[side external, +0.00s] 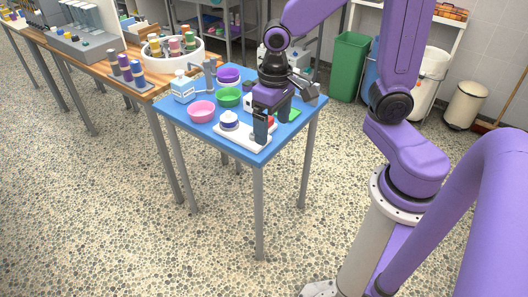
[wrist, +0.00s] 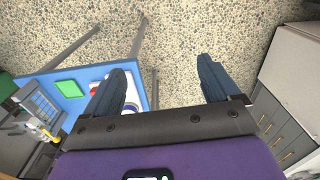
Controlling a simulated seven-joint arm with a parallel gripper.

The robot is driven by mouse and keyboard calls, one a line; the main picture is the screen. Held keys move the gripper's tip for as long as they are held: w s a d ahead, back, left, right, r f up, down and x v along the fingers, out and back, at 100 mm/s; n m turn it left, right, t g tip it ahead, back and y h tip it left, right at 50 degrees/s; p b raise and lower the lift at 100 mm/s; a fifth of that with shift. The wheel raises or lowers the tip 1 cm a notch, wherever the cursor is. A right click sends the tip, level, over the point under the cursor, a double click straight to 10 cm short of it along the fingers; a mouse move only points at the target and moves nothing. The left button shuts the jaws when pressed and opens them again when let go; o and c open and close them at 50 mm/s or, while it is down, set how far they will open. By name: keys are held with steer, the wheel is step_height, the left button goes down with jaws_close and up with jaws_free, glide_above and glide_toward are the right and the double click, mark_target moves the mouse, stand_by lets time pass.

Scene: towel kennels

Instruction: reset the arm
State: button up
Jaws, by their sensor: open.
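My purple and black gripper (side external: 272,119) hangs over the front right part of a small blue table (side external: 183,111), fingers pointing down. The two dark fingers stand apart with nothing between them. In the wrist view my gripper (wrist: 169,78) is open over pebbled floor, with the blue table edge at its left finger. A white tray (side external: 236,137) with a small white and dark-blue round container (side external: 229,121) on it lies just left of the fingers. The height of the fingertips above the table is hard to tell. A red item behind the fingers is partly hidden.
A pink bowl (side external: 201,112), a green bowl (side external: 229,97), a purple bowl (side external: 228,75) and a white bottle (side external: 183,88) stand on the table. A green flat piece (wrist: 72,88) lies near the right side. A wooden bench adjoins at left. Open floor lies in front.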

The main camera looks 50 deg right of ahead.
steer(key=s+r+n, duration=0.2)
steer(key=s+n, duration=1)
steer(key=s, duration=0.3)
steer(key=shift+d+r, duration=0.2)
